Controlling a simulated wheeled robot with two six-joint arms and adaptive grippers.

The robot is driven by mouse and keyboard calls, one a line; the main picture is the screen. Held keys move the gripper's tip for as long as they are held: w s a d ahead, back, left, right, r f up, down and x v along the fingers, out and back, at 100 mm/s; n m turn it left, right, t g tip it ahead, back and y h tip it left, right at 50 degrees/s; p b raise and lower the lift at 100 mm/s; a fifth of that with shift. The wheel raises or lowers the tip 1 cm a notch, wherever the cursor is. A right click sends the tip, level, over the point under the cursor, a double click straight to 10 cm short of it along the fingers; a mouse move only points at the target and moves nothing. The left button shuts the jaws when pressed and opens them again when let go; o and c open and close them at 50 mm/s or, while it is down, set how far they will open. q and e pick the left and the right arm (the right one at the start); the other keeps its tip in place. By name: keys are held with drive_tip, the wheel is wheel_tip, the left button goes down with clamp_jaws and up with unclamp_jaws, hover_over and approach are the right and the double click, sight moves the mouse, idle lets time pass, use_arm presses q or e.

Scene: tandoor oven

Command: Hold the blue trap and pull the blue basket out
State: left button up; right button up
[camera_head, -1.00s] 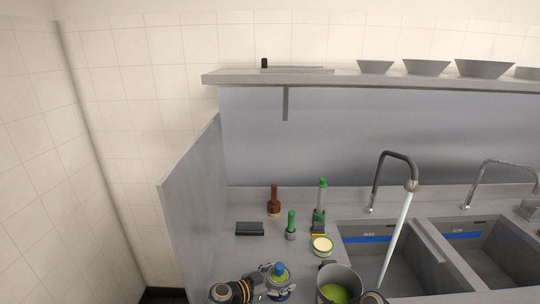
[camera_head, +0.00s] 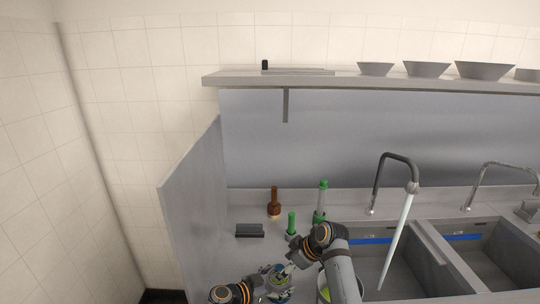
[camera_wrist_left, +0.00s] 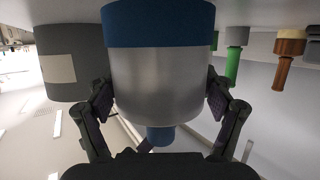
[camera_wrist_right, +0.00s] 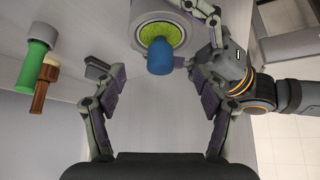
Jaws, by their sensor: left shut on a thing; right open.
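The blue trap, a silver cylinder with a blue band (camera_wrist_left: 160,25), is between the fingers of my left gripper (camera_wrist_left: 160,95), which is shut on its sides. The right wrist view shows the trap's pale rim (camera_wrist_right: 142,17) and green inside. A blue knob, the visible part of the blue basket (camera_wrist_right: 160,58), stands up from the middle; it also shows in the left wrist view (camera_wrist_left: 160,135). My right gripper (camera_wrist_right: 158,88) is open and empty. Its fingers point toward the knob and are apart from it. In the head view both grippers are close together at the counter's front.
A green-handled tool (camera_head: 291,222), a brown bottle-like tool (camera_head: 274,207), a green-topped bottle (camera_head: 322,200) and a black block (camera_head: 250,230) stand behind on the counter. A pot (camera_head: 322,288) is partly behind my right arm. Sinks (camera_head: 375,262) with running water are at the right.

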sight(280, 267)
use_arm(q)
drive_tip(key=shift+f, duration=0.1)
use_arm(e)
drive_tip(key=shift+x, duration=1.6)
drive_tip(key=shift+r, duration=0.1)
drive_tip(key=c, duration=1)
drive_tip(key=shift+c, duration=0.2)
drive_tip(key=shift+c, duration=0.8)
clamp_jaws()
drive_tip(key=shift+r, duration=0.35)
